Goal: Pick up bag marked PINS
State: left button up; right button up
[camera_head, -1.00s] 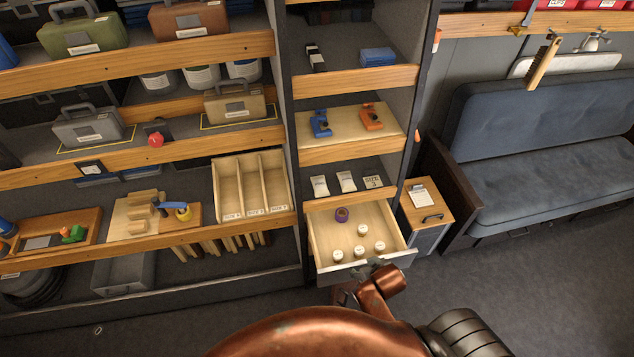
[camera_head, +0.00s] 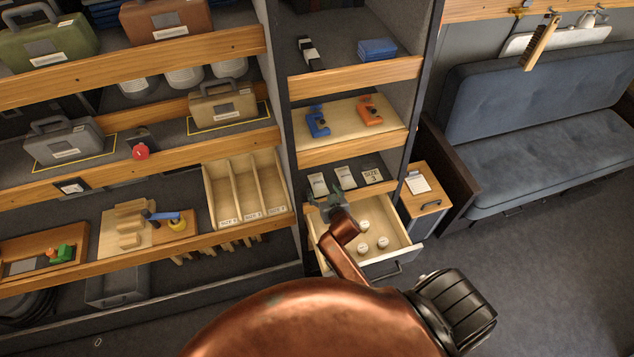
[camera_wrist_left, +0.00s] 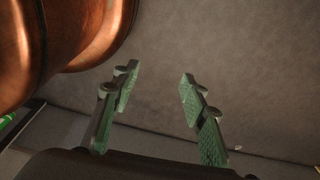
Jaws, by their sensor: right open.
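Three small white bags stand side by side on the shelf above an open drawer in the head view: a left bag (camera_head: 318,184), a middle bag (camera_head: 346,176) and a right bag (camera_head: 372,175). The right bag's print seems to read SIZE 3; the print on the other two is too small to read. My right gripper (camera_head: 335,196) is open and empty, just in front of and below the left and middle bags. I cannot tell whether it touches one. My left gripper (camera_wrist_left: 158,84) is open and empty in the left wrist view, over bare grey floor.
The pulled-out drawer (camera_head: 408,240) lies under my right gripper, with several white-capped jars (camera_head: 363,248) in it. A shelf with blue (camera_head: 317,122) and orange (camera_head: 370,112) tools is above the bags. A divided wooden tray (camera_head: 222,200) stands to the left, a small cabinet (camera_head: 424,200) to the right.

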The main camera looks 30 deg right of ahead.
aim_at(320, 185)
jog(key=shift+w+d+f, duration=0.1)
jog(key=shift+w, duration=0.3)
jog(key=x, duration=0.4)
jog(key=shift+w+p, duration=0.25)
jog(key=shift+p, duration=0.05)
jog(key=shift+w+d, duration=0.1)
jog(key=shift+w, duration=0.2)
jog(key=shift+w+f, duration=0.1)
jog(key=shift+f, duration=0.05)
pick_arm(q)
jog(key=shift+s+r, duration=0.25)
jog(key=shift+s, duration=0.15)
pick_arm(e)
jog(key=c, duration=1.3)
